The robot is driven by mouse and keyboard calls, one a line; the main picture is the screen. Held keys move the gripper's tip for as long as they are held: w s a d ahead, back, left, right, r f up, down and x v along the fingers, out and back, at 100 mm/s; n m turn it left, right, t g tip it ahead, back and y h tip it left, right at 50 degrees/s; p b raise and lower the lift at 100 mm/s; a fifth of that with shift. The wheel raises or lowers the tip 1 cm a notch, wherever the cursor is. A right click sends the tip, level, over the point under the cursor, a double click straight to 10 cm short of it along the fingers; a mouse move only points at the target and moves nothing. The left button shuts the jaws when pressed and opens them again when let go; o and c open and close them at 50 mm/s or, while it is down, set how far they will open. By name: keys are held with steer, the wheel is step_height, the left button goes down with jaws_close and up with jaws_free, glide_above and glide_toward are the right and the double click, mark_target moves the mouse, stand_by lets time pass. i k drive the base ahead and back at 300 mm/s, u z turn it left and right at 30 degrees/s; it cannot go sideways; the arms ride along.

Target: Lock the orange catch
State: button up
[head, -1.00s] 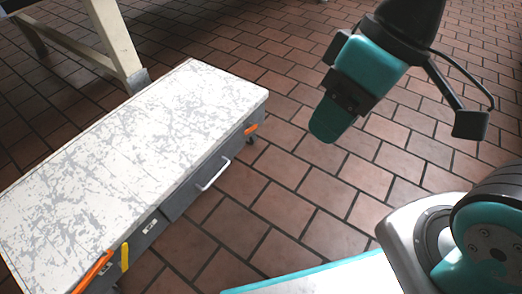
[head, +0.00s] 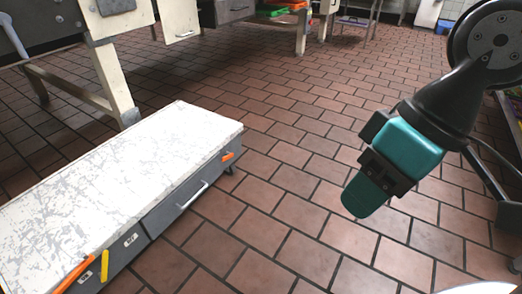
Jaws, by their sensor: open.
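A low white-topped chest (head: 120,175) with grey scuffs stands on the floor at left. A small orange piece (head: 228,156) sits on its front face near the far right corner. A longer orange bar (head: 73,274) stands tilted at the near end of the front edge, beside a yellow bar (head: 104,266). I cannot tell from their shapes which orange part is the catch, or whether it is locked. My gripper (head: 368,192), with teal fingers, is open and hangs in the air over the floor, right of the chest. It touches nothing, and its fingers overlap in this view.
A drawer with a silver handle (head: 192,195) is in the chest's front. A cream table leg (head: 113,85) stands behind the chest. Tables with drawers and green and orange items are at the back. The brick floor (head: 270,205) between chest and gripper is clear.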

mark_target(229, 155)
steer(key=z, duration=0.6)
steer(key=i, duration=1.5)
steer(key=u, duration=0.7)
